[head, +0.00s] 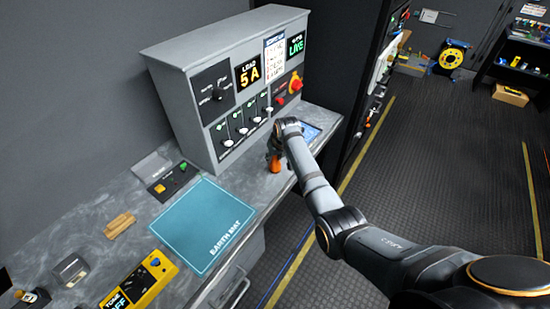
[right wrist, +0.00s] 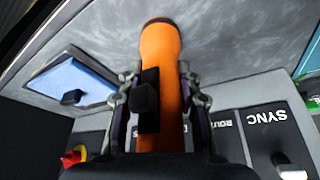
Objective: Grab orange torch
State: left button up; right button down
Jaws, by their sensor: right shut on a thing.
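The orange torch (right wrist: 160,70) stands out between the fingers of my right gripper (right wrist: 160,100) in the right wrist view. The fingers are shut on its body from both sides. A black clip or switch part shows on its near side, and its dark end is at the top of that view. In the head view the orange torch (head: 275,164) is small and partly hidden by my right gripper (head: 273,148), at the bench edge in front of the grey console. Whether it touches the bench is unclear. My left gripper is not in view.
The grey console (head: 225,125) with faders and a red knob stands behind. A tablet (head: 310,131) lies right of the gripper. The blue earth mat (head: 203,222), a wooden block (head: 119,225) and a yellow tester (head: 140,285) lie left. The floor right is mostly clear.

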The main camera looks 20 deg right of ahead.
jog(key=shift+r, duration=0.45)
jog(key=shift+w+r+b, duration=0.1)
jog(key=shift+r+b, duration=0.6)
jog(key=s+d+r+b, duration=0.3)
jog(key=s+d+r, duration=0.5)
jog(key=s+r, duration=0.2)
jog(key=shift+s+d+r, duration=0.25)
jog(key=shift+s+d, duration=0.05)
jog(key=shift+s, duration=0.35)
